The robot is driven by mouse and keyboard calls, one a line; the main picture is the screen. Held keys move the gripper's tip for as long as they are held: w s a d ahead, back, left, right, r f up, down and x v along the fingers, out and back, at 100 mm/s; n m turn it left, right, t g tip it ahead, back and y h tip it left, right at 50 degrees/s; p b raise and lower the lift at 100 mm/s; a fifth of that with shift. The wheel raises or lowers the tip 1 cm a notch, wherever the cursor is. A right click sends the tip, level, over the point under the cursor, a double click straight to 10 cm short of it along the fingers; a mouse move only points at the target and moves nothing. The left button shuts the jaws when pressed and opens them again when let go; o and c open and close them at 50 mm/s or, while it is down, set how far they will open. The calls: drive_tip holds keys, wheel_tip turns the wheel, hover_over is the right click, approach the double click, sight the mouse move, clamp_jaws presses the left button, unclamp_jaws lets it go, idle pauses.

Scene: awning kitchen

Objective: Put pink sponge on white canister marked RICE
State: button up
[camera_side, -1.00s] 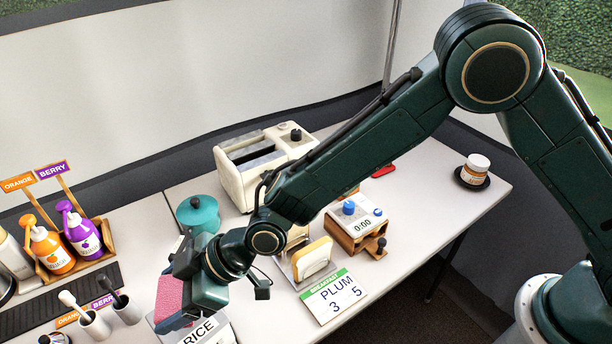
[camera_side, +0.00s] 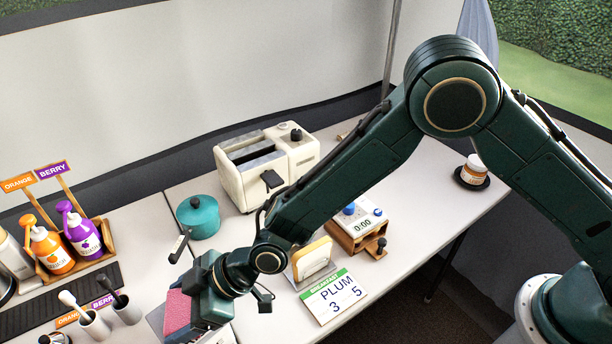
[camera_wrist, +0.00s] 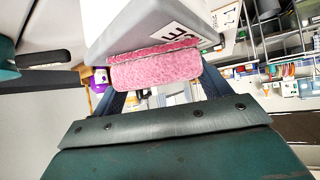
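The pink sponge (camera_side: 179,312) is between the two fingers of my gripper (camera_wrist: 160,90), and their tips meet its ends in the wrist view (camera_wrist: 155,74). The white canister (camera_wrist: 135,24) is right beyond the sponge there, with part of its black lettering in sight. In the side view the canister (camera_side: 155,318) is at the bottom edge, largely hidden by my gripper and the sponge. The sponge is at the canister's top; I cannot tell whether they touch.
A teal pot (camera_side: 198,216) stands behind my gripper. A toast rack (camera_side: 312,258) and a PLUM sign (camera_side: 334,297) stand to the right. Utensil cups (camera_side: 95,325) and a rack with orange and purple bottles (camera_side: 82,236) are on the left. A cream toaster (camera_side: 250,172) is at the back.

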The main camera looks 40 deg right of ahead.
drive_tip(key=o, duration=0.4)
drive_tip(key=shift+r, duration=0.15)
drive_tip(key=v, duration=1.2)
idle(0.4)
